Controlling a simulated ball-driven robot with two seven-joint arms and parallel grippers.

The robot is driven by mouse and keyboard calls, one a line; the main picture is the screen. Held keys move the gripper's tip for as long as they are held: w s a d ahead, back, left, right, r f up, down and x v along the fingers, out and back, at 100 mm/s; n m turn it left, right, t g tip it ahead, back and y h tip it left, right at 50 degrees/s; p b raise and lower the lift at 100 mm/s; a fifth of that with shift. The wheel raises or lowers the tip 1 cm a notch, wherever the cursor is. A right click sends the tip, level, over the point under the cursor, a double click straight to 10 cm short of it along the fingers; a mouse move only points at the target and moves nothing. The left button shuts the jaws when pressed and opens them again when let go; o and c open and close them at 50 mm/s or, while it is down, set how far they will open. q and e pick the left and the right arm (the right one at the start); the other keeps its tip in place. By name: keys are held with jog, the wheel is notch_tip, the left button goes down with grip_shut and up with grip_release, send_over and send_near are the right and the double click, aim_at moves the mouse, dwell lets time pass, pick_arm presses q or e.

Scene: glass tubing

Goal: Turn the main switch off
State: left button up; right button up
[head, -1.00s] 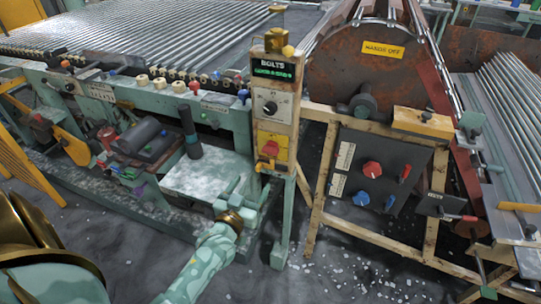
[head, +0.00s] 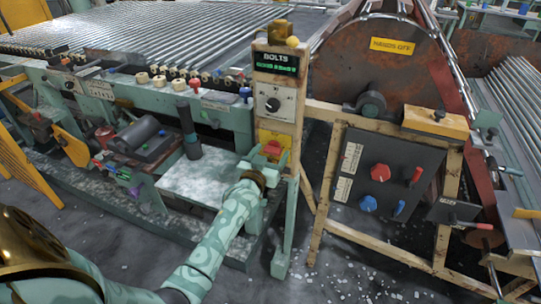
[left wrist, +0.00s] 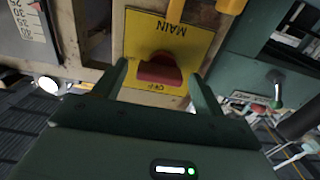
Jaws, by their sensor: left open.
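The main switch is a red knob on a yellow plate (left wrist: 185,42) marked MAIN, which appears upside down in the left wrist view. The red knob (left wrist: 158,72) shows between my open fingers, with a partly covered label below it. In the head view the yellow plate (head: 266,137) is on the wooden post under the BOLTS display, and my gripper partly covers the knob. My left gripper (head: 262,158) is open in front of the switch, one finger to each side of the knob. I cannot tell whether the fingers touch it. My right gripper is not in view.
A grey dial (head: 272,104) sits above the switch. A dark panel (head: 400,172) with red and blue knobs stands to the right. A green machine with a pale flat plate (head: 200,180) is to the left. The floor in front has scattered bits.

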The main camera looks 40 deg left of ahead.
pick_arm(q)
jog(key=c, duration=1)
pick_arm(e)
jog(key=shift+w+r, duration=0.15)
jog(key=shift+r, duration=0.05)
pick_arm(q)
jog(key=n+p, duration=0.2)
jog(key=shift+r+n, duration=0.2)
jog(key=shift+n, duration=0.2)
jog(key=n+p, duration=0.1)
jog(key=n, duration=0.2)
jog(key=shift+n+p, duration=0.35)
jog(key=shift+n, duration=0.05)
jog(key=n+p, duration=0.1)
jog(key=n, duration=0.4)
jog(key=shift+a+f, duration=0.1)
jog(key=n, duration=0.6)
jog(key=shift+a, duration=0.1)
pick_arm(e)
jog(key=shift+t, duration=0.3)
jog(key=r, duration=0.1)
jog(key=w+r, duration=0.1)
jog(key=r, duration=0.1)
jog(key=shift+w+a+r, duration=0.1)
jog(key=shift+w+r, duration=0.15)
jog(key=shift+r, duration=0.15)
pick_arm(q)
jog(key=shift+f, duration=0.1)
